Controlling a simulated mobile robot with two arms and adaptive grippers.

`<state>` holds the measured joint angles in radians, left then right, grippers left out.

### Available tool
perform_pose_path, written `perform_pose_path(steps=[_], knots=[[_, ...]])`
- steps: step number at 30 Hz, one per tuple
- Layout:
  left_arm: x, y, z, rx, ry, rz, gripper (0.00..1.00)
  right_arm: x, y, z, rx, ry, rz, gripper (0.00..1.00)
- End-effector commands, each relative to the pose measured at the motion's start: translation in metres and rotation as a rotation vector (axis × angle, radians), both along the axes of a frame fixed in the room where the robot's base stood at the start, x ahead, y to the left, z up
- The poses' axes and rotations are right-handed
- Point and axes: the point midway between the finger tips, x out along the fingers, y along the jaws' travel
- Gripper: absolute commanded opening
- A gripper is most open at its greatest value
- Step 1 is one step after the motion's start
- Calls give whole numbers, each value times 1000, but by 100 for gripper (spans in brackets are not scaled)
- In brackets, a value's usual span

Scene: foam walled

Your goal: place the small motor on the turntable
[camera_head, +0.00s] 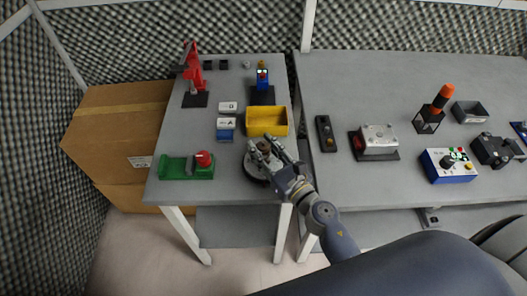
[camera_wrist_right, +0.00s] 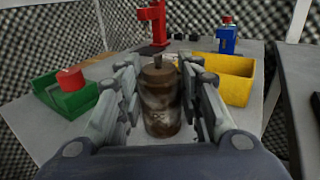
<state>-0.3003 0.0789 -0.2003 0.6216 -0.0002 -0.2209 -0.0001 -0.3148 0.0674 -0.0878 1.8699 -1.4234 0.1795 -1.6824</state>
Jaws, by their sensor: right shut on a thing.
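The small motor (camera_wrist_right: 162,103) is a worn brown-grey cylinder with a short shaft on top. It stands upright between the fingers of my right gripper (camera_wrist_right: 160,92) in the right wrist view. That gripper (camera_head: 264,148) is shut on it. In the head view the gripper is over the turntable (camera_head: 250,170), a round grey disc with a dark rim near the front of the left table. The fingers cover part of the disc. I cannot tell whether the motor's base touches it. My left gripper is not in view.
A yellow bin (camera_head: 267,122) stands just behind the gripper. A green fixture with a red cylinder (camera_head: 187,166) is to the left. Labelled boxes (camera_head: 226,124), a red press (camera_head: 193,72) and a blue device (camera_head: 262,84) stand farther back. The right table (camera_head: 350,85) holds several devices.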

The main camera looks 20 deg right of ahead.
Motion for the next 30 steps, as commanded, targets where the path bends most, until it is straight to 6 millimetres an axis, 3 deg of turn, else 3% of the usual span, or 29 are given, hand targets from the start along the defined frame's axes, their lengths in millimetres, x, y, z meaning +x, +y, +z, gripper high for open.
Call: perform_pose_path(steps=[10,11,13,14,26,30], knots=[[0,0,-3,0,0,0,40,0,0,-2,0,-2,0,0],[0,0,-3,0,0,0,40,0,0,-3,-1,0,0,36],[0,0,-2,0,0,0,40,0,0,-2,-1,0,0,52],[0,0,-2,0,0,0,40,0,0,-2,-1,0,0,54],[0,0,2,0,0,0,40,0,0,2,-1,0,0,54],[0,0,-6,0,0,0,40,-14,-4,-3,-2,2,-1,54]])
